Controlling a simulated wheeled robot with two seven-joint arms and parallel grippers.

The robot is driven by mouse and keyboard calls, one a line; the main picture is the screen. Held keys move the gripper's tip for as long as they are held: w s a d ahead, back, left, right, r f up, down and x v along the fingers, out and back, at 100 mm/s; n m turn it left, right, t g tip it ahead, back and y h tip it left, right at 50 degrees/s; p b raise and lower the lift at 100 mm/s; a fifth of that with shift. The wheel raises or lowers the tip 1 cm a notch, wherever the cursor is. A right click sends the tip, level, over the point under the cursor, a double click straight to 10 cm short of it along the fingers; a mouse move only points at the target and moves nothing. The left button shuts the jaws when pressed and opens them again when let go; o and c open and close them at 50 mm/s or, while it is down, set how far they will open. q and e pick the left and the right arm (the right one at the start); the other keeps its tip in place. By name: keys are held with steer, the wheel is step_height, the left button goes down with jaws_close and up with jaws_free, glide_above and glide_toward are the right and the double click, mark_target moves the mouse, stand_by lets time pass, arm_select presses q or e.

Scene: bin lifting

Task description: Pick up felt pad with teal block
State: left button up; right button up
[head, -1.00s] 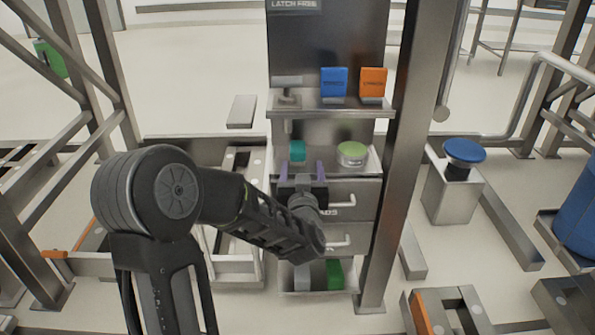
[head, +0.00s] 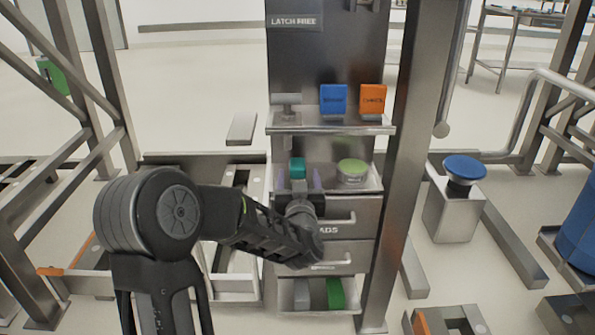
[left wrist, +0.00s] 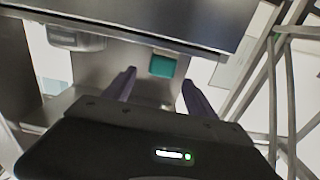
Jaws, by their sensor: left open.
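The teal block (head: 297,168) stands on the middle shelf of the steel cabinet. It also shows in the left wrist view (left wrist: 162,66), beyond my fingers and between their lines. My left gripper (head: 299,180) is open, with its two purple fingers in front of the block, one to each side in the head view. In the left wrist view the open fingers (left wrist: 160,88) look empty, with the block ahead of their tips. A felt pad cannot be told apart from the block. My right gripper is not in view.
A round tin with a light green top (head: 352,171) stands right of the block on the same shelf. An upper shelf (head: 330,128) overhangs, carrying a blue box (head: 333,99) and an orange box (head: 373,99). Drawers lie below. A steel post (head: 405,160) stands close on the right.

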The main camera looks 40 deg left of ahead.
mark_target(298, 165)
arm_select(q)
steer(key=b+x, duration=0.1)
steer(key=x, duration=0.3)
steer(key=shift+a+f+b, duration=0.1)
steer(key=shift+b, duration=0.2)
steer(key=shift+w+a, duration=0.3)
steer(key=shift+w, duration=0.1)
steer(key=shift+c, duration=0.2)
jaws_close()
steer(key=shift+r, duration=0.3)
step_height(298, 165, up, 3)
steer(key=shift+r+p, duration=0.15)
steer(key=shift+p, duration=0.85)
steer(key=b+v, duration=0.5)
steer(key=v, duration=1.3)
steer(key=shift+b, duration=0.35)
